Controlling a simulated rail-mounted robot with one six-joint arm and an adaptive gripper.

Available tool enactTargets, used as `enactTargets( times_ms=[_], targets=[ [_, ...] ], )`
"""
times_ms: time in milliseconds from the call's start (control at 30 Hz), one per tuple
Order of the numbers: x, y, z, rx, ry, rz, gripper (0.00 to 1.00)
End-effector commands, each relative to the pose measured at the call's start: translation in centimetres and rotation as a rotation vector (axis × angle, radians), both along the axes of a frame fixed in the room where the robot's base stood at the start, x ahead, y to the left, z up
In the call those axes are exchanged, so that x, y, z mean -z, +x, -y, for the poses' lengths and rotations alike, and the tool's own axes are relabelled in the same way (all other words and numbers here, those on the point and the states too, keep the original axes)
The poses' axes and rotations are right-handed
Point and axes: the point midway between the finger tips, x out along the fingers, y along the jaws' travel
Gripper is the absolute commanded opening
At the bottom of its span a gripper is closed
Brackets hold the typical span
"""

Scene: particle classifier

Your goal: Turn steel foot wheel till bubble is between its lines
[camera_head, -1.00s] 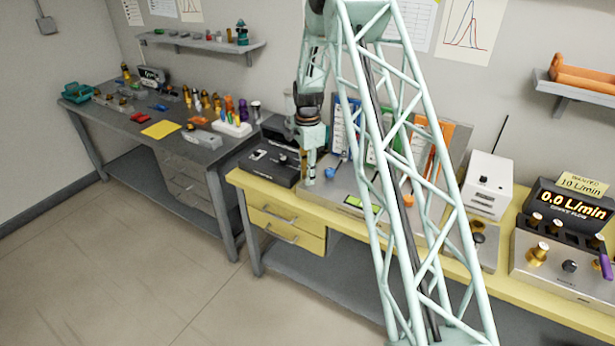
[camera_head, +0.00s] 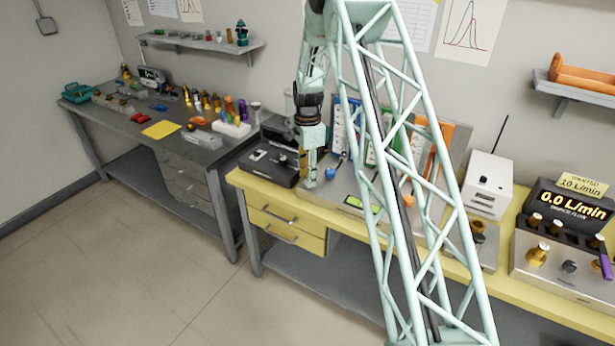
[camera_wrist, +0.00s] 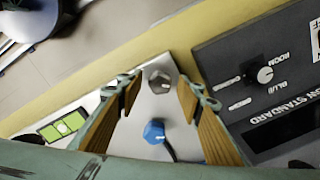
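The steel foot wheel (camera_wrist: 160,78) is a round grey knob on a pale metal plate in the wrist view. My gripper (camera_wrist: 158,87) is open, with its two brown-padded fingers on either side of the wheel in that view and a visible gap to each side. I cannot tell how far above the wheel the fingertips are. In the head view my gripper (camera_head: 309,178) is low over the left end of the plate and hides the wheel. The green bubble level (camera_wrist: 63,126) shows at the left of the wrist view. Its bubble is too small to place against its lines.
A blue knob (camera_wrist: 155,131) sits close to the wheel, between my fingers in the wrist view. A black box with a dial (camera_wrist: 264,76) is close to the right finger. The yellow bench edge (camera_wrist: 120,60) is beyond. A white instrument (camera_head: 487,185) stands further right.

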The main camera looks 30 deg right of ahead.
Motion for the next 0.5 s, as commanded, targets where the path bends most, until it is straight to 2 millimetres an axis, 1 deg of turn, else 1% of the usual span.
enactTargets(
  times_ms=[167, 267, 500],
  targets=[
    [-0.8, 0.0, 0.0, 0.0, 0.0, 0.001, 0.34],
    [-1.7, 0.1, 0.0, 0.0, -0.001, 0.003, 0.34],
    [-4.8, 0.1, 0.0, 0.0, -0.001, 0.003, 0.34]
  ],
)
